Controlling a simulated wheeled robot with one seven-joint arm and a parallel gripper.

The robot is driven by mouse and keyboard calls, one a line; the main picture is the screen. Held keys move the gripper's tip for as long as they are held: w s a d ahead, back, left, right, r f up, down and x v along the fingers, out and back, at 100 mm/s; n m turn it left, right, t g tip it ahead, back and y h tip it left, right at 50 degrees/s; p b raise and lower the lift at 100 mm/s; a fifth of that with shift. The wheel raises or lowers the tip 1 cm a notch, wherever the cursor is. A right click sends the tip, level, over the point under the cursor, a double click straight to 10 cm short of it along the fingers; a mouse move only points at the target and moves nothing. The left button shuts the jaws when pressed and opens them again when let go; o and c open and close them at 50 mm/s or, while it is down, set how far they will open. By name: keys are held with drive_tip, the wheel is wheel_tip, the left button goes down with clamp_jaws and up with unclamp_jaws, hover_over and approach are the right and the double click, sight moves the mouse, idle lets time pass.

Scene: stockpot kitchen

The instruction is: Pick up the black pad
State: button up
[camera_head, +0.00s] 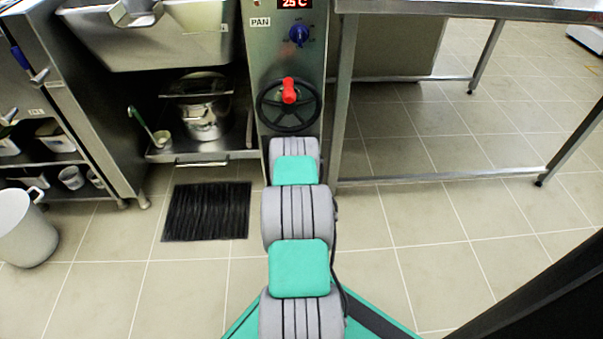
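The black pad (206,211) is a dark, ribbed, roughly square mat. It lies flat on the tiled floor left of the middle of the head view, in front of the steel kitchen unit. My grey and green arm reaches forward from the bottom middle, to the right of the pad and apart from it in the picture. The arm's far end is hidden behind its own links, so my gripper does not show. Nothing lies on the pad.
A grey pot (27,228) stands on the floor at far left. A low shelf with a steel stockpot (203,118) and a ladle (150,128) is behind the pad. A panel with a handwheel (288,104) stands ahead. Floor around the pad is clear.

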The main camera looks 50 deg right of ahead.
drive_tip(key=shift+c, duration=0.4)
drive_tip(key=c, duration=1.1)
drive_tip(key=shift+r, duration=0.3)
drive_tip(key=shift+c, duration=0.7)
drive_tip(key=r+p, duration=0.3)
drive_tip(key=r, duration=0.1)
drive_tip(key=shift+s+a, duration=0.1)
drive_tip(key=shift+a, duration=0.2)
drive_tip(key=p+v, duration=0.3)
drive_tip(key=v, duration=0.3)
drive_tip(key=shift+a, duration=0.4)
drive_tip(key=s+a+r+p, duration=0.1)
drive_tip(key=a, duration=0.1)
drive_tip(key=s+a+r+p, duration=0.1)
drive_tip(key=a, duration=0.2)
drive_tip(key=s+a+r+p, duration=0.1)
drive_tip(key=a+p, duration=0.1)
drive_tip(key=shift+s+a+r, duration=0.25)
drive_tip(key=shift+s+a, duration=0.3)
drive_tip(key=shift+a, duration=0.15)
